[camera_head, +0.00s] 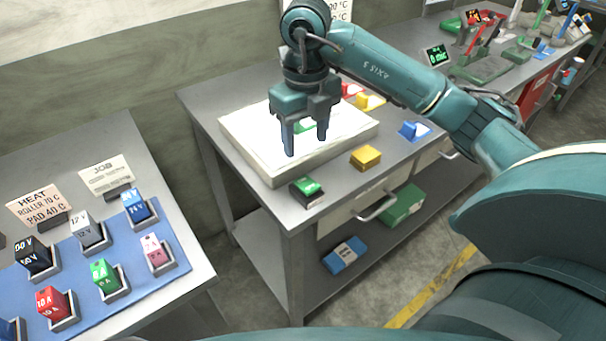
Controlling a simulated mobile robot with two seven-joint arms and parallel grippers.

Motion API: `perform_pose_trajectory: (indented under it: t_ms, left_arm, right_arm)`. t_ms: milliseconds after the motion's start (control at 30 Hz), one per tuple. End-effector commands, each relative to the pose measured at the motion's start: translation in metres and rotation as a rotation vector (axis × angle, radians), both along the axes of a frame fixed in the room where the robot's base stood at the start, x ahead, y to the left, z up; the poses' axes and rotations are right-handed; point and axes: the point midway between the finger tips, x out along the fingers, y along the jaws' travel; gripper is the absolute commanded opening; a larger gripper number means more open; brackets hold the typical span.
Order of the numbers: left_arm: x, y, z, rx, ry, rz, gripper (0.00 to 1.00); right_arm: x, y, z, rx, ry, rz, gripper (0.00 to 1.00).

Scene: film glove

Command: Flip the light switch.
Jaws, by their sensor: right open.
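No part is plainly marked as the light switch, and I cannot tell which thing it is. A pale box with a bright white top (250,150) lies on the grey workbench. My right gripper (307,146) points down over this box, its two fingers apart with nothing held between them. Whether the fingertips touch the top cannot be told. Something green shows partly behind the fingers. A small black piece with a green top (307,188) sits at the bench's front corner, in front of the box and below the gripper. My left gripper is out of view.
A yellow block (366,157) and a blue block (413,131) sit right of the box. At left, a table holds a blue mat (130,285) with several labelled blocks in holders and a HEAT card (44,205). A shelf below the bench holds a blue box (345,255).

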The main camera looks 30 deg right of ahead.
Motion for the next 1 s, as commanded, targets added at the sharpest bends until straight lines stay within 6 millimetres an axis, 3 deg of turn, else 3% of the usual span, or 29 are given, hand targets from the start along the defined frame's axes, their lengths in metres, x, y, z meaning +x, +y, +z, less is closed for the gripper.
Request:
perform_pose_trajectory:
  t_ms: [33, 200, 500, 900, 1000]
  left_arm:
    - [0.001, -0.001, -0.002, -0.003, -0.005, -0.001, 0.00]
    - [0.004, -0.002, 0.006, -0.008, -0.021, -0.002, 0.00]
    - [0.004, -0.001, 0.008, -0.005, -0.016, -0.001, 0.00]
    - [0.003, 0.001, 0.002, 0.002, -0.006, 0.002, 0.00]
    - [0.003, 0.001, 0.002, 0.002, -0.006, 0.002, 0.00]
  right_arm:
    - [-0.001, 0.001, -0.015, 0.004, 0.006, 0.002, 0.55]
    - [-0.001, 0.001, -0.049, 0.003, 0.006, 0.001, 0.55]
    - [0.000, 0.001, -0.091, 0.004, 0.002, 0.002, 0.55]
    - [0.000, 0.001, -0.098, 0.004, 0.000, 0.003, 0.55]
    - [0.000, 0.001, -0.098, 0.004, 0.000, 0.003, 0.46]
